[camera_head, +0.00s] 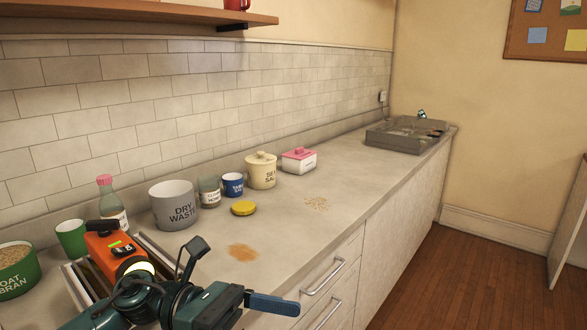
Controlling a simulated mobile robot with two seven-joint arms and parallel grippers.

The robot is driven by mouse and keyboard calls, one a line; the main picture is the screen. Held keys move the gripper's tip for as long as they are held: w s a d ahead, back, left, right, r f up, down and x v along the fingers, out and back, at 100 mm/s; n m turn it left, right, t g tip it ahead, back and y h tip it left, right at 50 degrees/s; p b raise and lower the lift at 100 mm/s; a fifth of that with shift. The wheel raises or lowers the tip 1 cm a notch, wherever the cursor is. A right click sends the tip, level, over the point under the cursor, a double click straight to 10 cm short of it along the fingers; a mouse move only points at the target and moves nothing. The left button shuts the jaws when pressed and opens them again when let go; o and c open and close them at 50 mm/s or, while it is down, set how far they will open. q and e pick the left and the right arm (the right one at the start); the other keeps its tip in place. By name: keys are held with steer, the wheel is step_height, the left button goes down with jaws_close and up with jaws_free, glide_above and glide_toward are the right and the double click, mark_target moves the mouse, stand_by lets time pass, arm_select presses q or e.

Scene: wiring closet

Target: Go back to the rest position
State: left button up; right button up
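My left arm comes in at the lower left of the head view, teal and black, low over the front of the counter. Its gripper (272,303) points right, with a blue finger-like part past the counter's front edge. I see nothing held there, but the angle hides whether the fingers are apart. My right gripper is out of view.
A grey counter (340,190) runs to the back right. It bears an orange device (112,250), oat bran tub (14,270), green cup (71,239), bottle (109,203), dry waste pot (173,206), yellow lid (243,208) and grey tray (400,137). Floor (450,275) at right is clear.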

arm_select(q)
steer(key=w+a+f+n+t+y+p, duration=0.1)
steer(key=w+a+f+n+t+y, duration=0.2)
steer(key=n+t, duration=1)
steer(key=w+f+n+t+p, duration=0.1)
steer(key=w+f+n+t, duration=0.45)
steer(key=n, duration=1.35)
steer(key=s+a+f+n+g+y, duration=0.2)
steer(key=s+a+f+n+y, duration=0.2)
steer(key=s+f+n, duration=0.4)
steer(key=s+a+f+n+g+y, duration=0.2)
steer(key=s+a+f+n+y, duration=0.2)
steer(key=f, duration=0.9)
steer(key=s+n+y, duration=0.3)
steer(key=s+n, duration=0.1)
steer(key=n, duration=0.1)
steer(key=shift+p, duration=0.3)
